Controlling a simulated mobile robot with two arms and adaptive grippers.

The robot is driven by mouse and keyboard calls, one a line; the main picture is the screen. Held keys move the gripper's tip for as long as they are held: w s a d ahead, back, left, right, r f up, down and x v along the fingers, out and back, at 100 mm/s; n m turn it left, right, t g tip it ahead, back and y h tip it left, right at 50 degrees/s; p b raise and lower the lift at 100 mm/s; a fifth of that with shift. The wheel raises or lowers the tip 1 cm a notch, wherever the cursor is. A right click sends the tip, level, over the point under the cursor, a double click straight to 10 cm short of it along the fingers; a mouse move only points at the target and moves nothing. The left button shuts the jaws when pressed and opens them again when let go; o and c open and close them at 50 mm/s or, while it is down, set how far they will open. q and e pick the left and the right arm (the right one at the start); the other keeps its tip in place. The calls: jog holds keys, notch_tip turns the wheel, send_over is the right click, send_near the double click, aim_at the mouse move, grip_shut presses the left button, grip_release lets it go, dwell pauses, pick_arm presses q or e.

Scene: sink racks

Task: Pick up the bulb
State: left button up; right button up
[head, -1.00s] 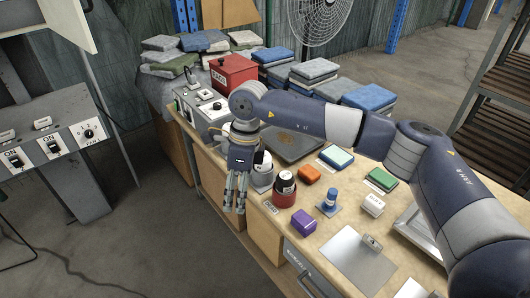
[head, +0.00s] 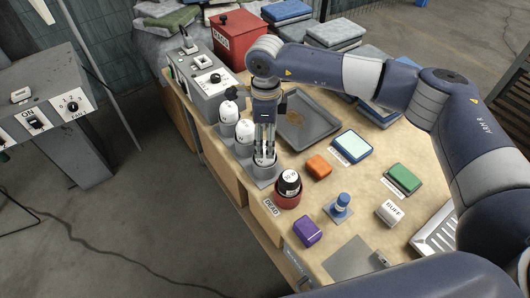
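A grey rack along the table's left edge holds white bulbs, one in the back cup (head: 228,111) and one in the middle cup (head: 245,131). My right gripper (head: 265,160) points straight down over the front cup (head: 265,171). Its fingertips are at the cup's mouth. Something whitish shows between the fingers, probably a bulb, but the fingers partly hide it and I cannot tell whether they press on it. Another bulb (head: 289,178), dark with a white label, sits in a red cup (head: 286,195) marked DEAD. My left gripper is not in view.
A dark tray (head: 308,128) lies behind the gripper. Orange (head: 318,166), purple (head: 307,229), green (head: 402,178) and white (head: 391,213) blocks and a small blue item (head: 342,204) are on the table. A grey control box (head: 208,88) stands at the back left.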

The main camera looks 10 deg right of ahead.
aim_at(265, 146)
jog(key=shift+f, duration=0.4)
jog(key=f, duration=0.2)
jog(key=f+p, duration=0.1)
jog(key=f, duration=0.1)
jog(key=shift+s+a+f+p, duration=0.1)
jog(key=shift+a+p, duration=0.1)
jog(key=shift+p, duration=0.1)
jog(key=shift+f, duration=0.3)
jog(key=shift+d, duration=0.1)
jog(key=shift+c, duration=1.1)
jog(key=c, duration=0.9)
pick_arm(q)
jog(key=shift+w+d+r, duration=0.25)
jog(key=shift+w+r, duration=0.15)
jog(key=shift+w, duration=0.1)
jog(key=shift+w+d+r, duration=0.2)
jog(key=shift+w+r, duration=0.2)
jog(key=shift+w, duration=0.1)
